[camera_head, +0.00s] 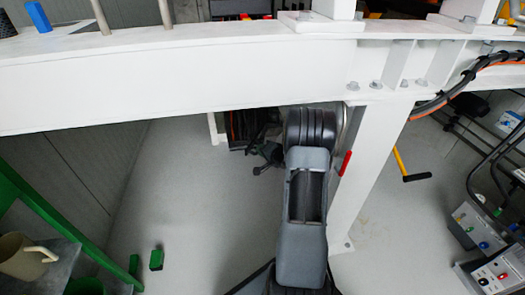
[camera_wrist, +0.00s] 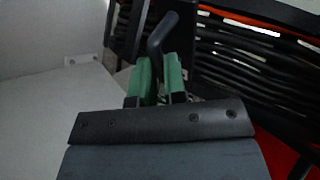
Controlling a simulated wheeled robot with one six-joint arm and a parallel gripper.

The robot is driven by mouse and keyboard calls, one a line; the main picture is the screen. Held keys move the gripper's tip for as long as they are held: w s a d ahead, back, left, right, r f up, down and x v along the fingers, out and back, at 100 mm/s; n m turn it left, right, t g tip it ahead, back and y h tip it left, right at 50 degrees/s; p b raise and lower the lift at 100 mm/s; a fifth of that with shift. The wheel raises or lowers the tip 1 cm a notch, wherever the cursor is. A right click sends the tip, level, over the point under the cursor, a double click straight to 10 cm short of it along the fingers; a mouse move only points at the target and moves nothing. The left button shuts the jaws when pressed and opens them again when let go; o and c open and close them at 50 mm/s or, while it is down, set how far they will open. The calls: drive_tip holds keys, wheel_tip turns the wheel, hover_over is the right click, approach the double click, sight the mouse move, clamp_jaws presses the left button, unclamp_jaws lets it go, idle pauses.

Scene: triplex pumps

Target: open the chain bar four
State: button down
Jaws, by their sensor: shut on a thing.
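In the wrist view my gripper (camera_wrist: 159,76) has two green fingers closed around the lower end of a dark bent bar (camera_wrist: 164,30). The bar rises from between the fingers and leans to the right at its top. It may be a chain bar, but no number or label shows on it. In the head view my arm reaches under the white beam, and my gripper is hidden behind its links. The chain itself cannot be made out.
A white beam (camera_head: 180,85) crosses above my arm, with a white post (camera_head: 372,165) close on the right. Dark hoses (camera_wrist: 245,62) fill the wrist view's right side. A yellow bar (camera_head: 400,163) and grey control boxes (camera_head: 478,226) stand farther right. Open floor (camera_head: 205,190) lies left.

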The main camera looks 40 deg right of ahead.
drive_tip(key=s+d+n+y+p, duration=0.1)
drive_tip(key=p, duration=0.2)
drive_tip(key=s+d+n+g+y+p, duration=0.1)
drive_tip(key=n+p, duration=0.1)
drive_tip(key=p, duration=0.1)
drive_tip(key=shift+d+f+y, duration=0.15)
drive_tip(key=shift+d+y, duration=0.15)
drive_tip(key=shift+y, duration=0.1)
drive_tip(key=c, duration=1.2)
unclamp_jaws()
drive_tip(key=shift+d, duration=0.15)
drive_tip(key=shift+o, duration=0.2)
